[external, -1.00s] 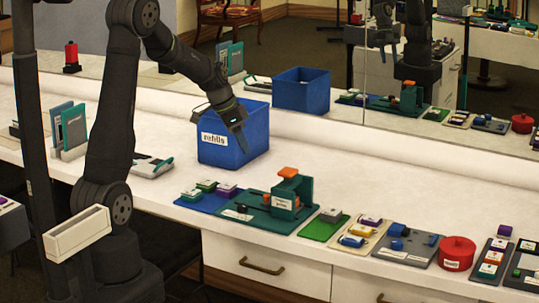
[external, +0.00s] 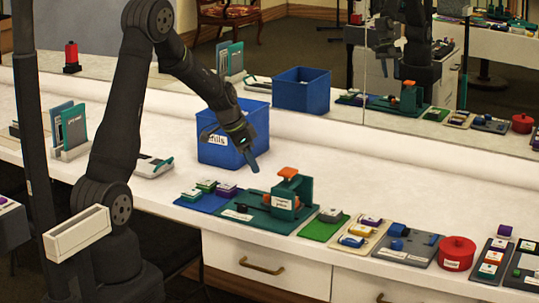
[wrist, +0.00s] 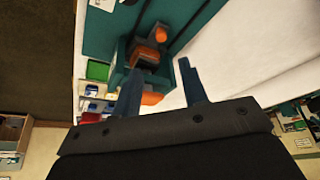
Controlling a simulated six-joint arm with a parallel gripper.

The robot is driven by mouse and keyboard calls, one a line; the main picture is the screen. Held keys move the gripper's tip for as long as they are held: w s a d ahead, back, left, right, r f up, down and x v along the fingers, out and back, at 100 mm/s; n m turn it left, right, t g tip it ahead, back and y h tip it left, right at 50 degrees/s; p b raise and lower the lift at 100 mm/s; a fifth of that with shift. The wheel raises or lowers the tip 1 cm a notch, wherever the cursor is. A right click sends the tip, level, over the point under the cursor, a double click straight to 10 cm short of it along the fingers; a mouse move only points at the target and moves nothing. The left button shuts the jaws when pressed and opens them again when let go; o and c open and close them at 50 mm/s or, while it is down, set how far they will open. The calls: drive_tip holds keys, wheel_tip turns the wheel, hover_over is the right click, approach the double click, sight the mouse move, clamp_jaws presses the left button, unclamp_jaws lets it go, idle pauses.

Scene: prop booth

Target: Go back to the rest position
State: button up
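My gripper (external: 251,160) hangs in the air in front of the blue bin, with its fingers pointing down toward the table. It is left of and above the green fixture (external: 291,192) with the orange top. In the wrist view my gripper (wrist: 161,66) has its two blue fingers apart with nothing held between them. The green fixture with orange parts (wrist: 146,52) shows beyond the fingers in that view.
The blue bin (external: 217,151) stands behind my gripper, its label partly covered. A blue mat (external: 205,205) with small blocks, a green mat (external: 318,230) and a red round container (external: 456,253) line the table's front edge. Behind them, the white table (external: 400,185) is clear.

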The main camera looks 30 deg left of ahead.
sight(267, 196)
drive_tip(key=x, duration=1.1)
